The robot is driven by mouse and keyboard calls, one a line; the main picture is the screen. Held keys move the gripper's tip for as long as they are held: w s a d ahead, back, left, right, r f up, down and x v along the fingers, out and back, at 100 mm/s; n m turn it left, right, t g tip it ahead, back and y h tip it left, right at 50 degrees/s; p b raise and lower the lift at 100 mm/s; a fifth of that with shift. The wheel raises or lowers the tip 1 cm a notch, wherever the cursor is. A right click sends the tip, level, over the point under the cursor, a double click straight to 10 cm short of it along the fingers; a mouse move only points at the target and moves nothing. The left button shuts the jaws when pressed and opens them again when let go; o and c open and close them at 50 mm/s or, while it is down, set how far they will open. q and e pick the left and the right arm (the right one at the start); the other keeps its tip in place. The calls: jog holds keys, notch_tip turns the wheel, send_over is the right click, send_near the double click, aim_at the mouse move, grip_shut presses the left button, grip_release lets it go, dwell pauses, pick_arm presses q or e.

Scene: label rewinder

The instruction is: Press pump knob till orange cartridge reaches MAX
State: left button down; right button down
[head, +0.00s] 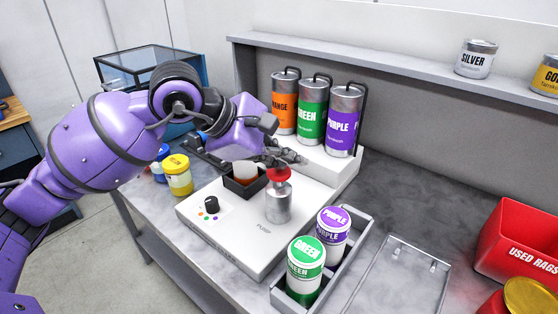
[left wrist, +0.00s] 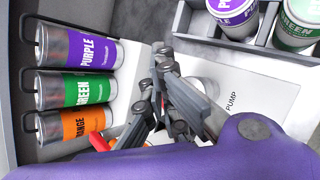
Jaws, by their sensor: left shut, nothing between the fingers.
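The red pump knob (head: 278,174) sits on top of a metal cylinder (head: 278,204) on the white pump unit (head: 240,235). My left gripper (head: 292,157) is shut and empty, just above the knob. I cannot tell whether it touches the knob. In the left wrist view its closed fingers (left wrist: 160,75) cover most of the pump top. The orange cartridge (head: 284,116) stands at the left of the row at the back, and it also shows in the left wrist view (left wrist: 75,126). Its fill level cannot be read. My right gripper is out of view.
A green cartridge (head: 312,112) and a purple cartridge (head: 343,122) stand beside the orange one. A black selector dial (head: 211,204) has coloured dots. A grey tray (head: 364,232) holds green and purple cans at front right. A red bin (head: 520,245) stands far right.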

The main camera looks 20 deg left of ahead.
aim_at(285, 174)
pick_arm(q)
jog(key=shift+f, duration=0.3)
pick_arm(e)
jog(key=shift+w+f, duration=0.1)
pick_arm(q)
jog(key=shift+r, duration=0.1)
jog(key=shift+r+p, duration=0.35)
jog(key=shift+r, duration=1.15)
jog(key=shift+r+p, duration=0.4)
jog(key=shift+r, duration=0.05)
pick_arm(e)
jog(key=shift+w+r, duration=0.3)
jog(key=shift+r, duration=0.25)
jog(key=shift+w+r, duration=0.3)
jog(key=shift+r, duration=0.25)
pick_arm(q)
jog(key=shift+r, duration=0.1)
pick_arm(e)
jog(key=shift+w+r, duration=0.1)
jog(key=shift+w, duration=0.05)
